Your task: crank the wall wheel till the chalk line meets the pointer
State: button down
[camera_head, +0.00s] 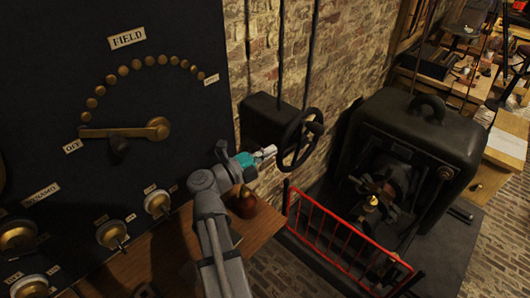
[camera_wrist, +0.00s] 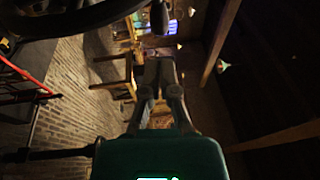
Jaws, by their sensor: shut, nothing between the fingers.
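The wall wheel (camera_head: 284,146) is a dark spoked handwheel in front of a black box (camera_head: 262,118) on the brick wall. Its crank knob (camera_head: 316,128) sticks out on the right side. My gripper (camera_head: 270,151) is shut and empty, close to the wheel's left side; I cannot tell whether it touches the rim. In the wrist view the shut fingers (camera_wrist: 158,68) point up the picture, with the wheel's dark rim (camera_wrist: 85,22) at upper left. A dark knob (camera_wrist: 160,16) shows just beyond the fingertips. I cannot make out the chalk line or the pointer.
A black switch panel (camera_head: 180,40) with a brass field lever (camera_head: 125,132) stands at left, above a wooden ledge (camera_head: 165,245). A red railing (camera_head: 335,238) and a large dark machine (camera_head: 420,135) stand right of the wheel. A small reddish-brown object (camera_head: 243,205) sits under my wrist.

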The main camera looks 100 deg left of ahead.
aim_at(310, 128)
jog(key=p+x, duration=0.1)
jog(key=x, duration=1)
jog(key=shift+a, duration=0.1)
jog(key=shift+p+x, duration=0.35)
jog(key=shift+x, duration=0.6)
jog(key=shift+r, duration=0.15)
jog(key=shift+s, duration=0.1)
jog(key=shift+s+d, duration=0.35)
jog(key=shift+d, duration=0.1)
jog(key=r+v, duration=0.1)
jog(key=v, duration=1.2)
jog(key=shift+r, duration=0.4)
jog(key=c, duration=1.4)
grip_release()
jog(key=shift+a, duration=0.1)
